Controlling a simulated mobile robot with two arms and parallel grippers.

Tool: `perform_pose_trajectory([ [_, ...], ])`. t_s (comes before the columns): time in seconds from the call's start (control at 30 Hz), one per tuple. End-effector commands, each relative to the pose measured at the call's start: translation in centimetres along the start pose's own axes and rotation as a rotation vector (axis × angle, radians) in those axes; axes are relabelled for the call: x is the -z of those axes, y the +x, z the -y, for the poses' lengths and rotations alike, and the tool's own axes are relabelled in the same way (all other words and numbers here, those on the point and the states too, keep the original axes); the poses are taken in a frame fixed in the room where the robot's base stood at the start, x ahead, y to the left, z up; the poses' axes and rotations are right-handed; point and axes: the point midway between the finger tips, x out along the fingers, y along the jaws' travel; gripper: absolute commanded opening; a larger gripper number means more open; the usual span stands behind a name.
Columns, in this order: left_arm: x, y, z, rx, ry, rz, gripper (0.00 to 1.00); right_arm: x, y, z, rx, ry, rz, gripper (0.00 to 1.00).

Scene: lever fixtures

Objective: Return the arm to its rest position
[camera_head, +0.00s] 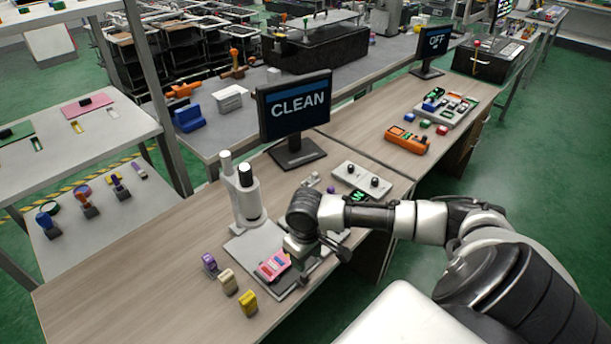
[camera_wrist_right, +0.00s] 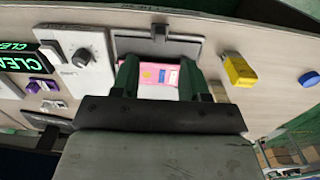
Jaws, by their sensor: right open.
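My right arm (camera_head: 400,218) reaches in from the right over the near table in the head view. My right gripper (camera_head: 305,262) is over the grey plate of the white fixture (camera_head: 247,200), beside the pink piece (camera_head: 273,265). In the right wrist view the two fingers of the right gripper (camera_wrist_right: 158,80) stand apart, with the pink piece (camera_wrist_right: 158,74) showing between them. I cannot tell whether the fingers touch it. My left gripper does not show in either view.
A monitor reading CLEAN (camera_head: 294,108) stands behind the fixture. A box with two black knobs (camera_head: 361,178) is near my forearm. Purple (camera_head: 209,263), cream (camera_head: 228,281) and yellow (camera_head: 248,302) blocks stand left of the pink piece. The table's left part is clear.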

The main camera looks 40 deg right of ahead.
Motion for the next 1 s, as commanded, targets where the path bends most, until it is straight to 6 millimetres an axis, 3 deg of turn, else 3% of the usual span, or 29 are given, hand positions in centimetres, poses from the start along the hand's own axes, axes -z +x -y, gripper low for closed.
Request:
perform_pose_trajectory([
  [0.2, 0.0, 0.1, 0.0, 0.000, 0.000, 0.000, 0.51, 0.0, -1.9, 0.0, 0.000, -0.001, 0.000, 0.45],
  [0.8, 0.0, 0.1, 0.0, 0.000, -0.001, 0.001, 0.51, -0.1, -1.9, 0.2, 0.002, -0.004, 0.000, 0.45],
  [0.87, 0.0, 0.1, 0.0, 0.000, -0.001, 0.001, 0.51, -0.3, -1.6, 1.0, 0.010, -0.023, -0.003, 0.45],
  [1.0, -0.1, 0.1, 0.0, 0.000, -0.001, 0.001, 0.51, -2.0, -0.1, 6.0, 0.059, -0.142, -0.045, 0.45],
])
